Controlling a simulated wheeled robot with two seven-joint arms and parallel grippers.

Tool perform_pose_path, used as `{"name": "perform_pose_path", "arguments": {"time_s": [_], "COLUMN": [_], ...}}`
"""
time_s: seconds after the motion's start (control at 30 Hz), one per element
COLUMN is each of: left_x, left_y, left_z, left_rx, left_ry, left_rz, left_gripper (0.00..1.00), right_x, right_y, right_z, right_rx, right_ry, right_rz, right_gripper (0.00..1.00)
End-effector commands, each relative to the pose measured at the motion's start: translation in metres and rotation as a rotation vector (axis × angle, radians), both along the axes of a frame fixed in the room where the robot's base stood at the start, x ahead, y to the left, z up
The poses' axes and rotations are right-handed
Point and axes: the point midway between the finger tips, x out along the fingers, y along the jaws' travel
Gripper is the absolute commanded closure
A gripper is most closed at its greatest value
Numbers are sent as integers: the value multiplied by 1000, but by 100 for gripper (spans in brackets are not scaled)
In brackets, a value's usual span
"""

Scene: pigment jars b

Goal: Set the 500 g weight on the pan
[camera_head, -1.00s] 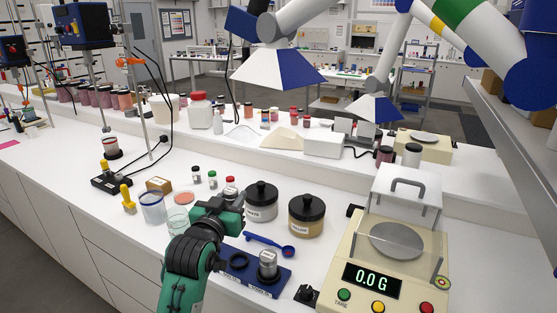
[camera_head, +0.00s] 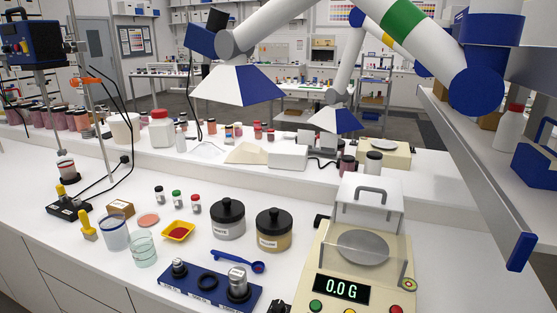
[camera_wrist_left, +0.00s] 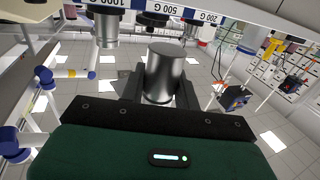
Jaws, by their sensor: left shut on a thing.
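My left gripper (camera_wrist_left: 160,94) shows only in the wrist view. It is shut on a metal cylinder, the 500 g weight (camera_wrist_left: 164,70); its own marking cannot be read. In the head view the blue weight rack (camera_head: 189,293) has an empty middle ring (camera_head: 207,281), with a small weight (camera_head: 178,267) at left and a larger weight (camera_head: 238,281) at right. The rack's labels show in the wrist view. The cream scale (camera_head: 318,267) at right reads 0.0 G. Its round pan (camera_head: 362,248) is bare, with a clear cover with a grey handle (camera_head: 370,192) by it.
A blue scoop (camera_head: 238,260) lies behind the rack. A yellow dish (camera_head: 178,231) and glass beakers (camera_head: 142,250) are at left. White-and-blue hoods (camera_head: 238,84) hang above the back ledge.

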Motion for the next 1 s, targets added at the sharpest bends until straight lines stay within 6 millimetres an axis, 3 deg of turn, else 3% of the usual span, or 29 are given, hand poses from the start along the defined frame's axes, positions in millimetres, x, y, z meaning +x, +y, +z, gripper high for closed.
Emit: {"name": "perform_pose_path", "arguments": {"time_s": [0.2,0.43,0.67,1.0], "left_x": [-21,-17,22,95], "left_y": [2,2,-2,-9], "left_z": [-8,-6,14,68], "left_rx": [8,8,-3,-13], "left_ry": [-1,-6,-12,-13], "left_rz": [11,9,-11,-53], "left_gripper": [100,100,100,100], "right_x": [0,0,0,0], "right_y": [0,0,-2,-4], "right_z": [0,0,0,0], "right_rx": [0,0,-2,-4], "right_ry": [0,0,0,0], "right_rz": [0,0,1,3], "right_gripper": [64,64,64,64]}}
